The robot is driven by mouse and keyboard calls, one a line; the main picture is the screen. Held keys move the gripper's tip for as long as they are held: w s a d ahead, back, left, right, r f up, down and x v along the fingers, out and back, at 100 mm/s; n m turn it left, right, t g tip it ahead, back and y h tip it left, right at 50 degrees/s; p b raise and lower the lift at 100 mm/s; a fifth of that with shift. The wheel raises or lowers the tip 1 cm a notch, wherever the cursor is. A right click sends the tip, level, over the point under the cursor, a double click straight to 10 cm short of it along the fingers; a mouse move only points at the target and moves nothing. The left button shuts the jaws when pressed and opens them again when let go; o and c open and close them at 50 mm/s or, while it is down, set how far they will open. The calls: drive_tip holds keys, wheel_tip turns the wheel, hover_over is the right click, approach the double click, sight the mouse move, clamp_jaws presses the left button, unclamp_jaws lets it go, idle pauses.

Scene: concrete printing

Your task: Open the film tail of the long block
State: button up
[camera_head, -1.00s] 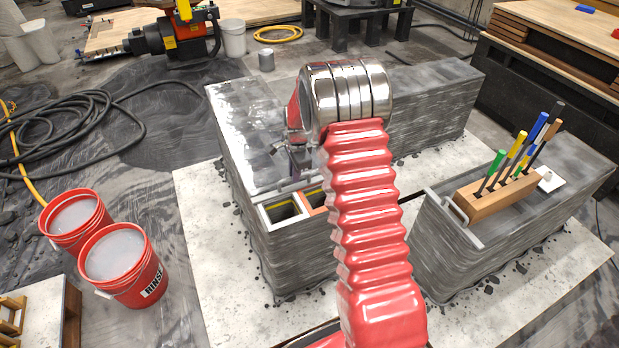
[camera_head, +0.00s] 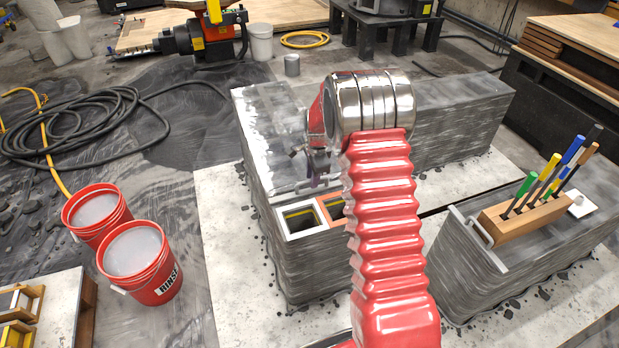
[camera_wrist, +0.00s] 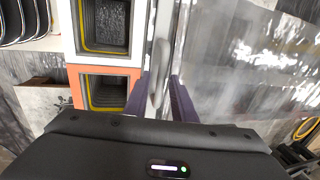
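The long block (camera_head: 300,262) is grey layered concrete, left of centre in the head view. Shiny clear film (camera_head: 262,125) lies over its top; it also shows as a wrinkled, glossy sheet at right in the wrist view (camera_wrist: 235,65). My gripper (camera_head: 318,178) is low over the block's near end, partly hidden behind my wrist. In the wrist view my gripper's purple fingers (camera_wrist: 160,76) stand apart beside the film's edge. A pale, narrow rounded piece (camera_wrist: 157,70) shows between them; I cannot tell whether they touch it.
White and orange frames (camera_head: 302,220) edge openings at the block's near end. A second block (camera_head: 465,265) at right bears a wooden holder (camera_head: 525,215) with several coloured-handled tools. Red buckets (camera_head: 140,262) stand at left. A black hose (camera_head: 75,135) lies coiled on the floor.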

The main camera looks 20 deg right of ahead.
drive_tip(key=shift+o, duration=0.5)
drive_tip(key=shift+d, duration=0.1)
wheel_tip(320, 180, up, 13)
drive_tip(key=s, duration=0.2)
drive_tip(key=shift+s+r, duration=0.2)
drive_tip(key=shift+s, duration=0.1)
drive_tip(key=shift+n, duration=0.3)
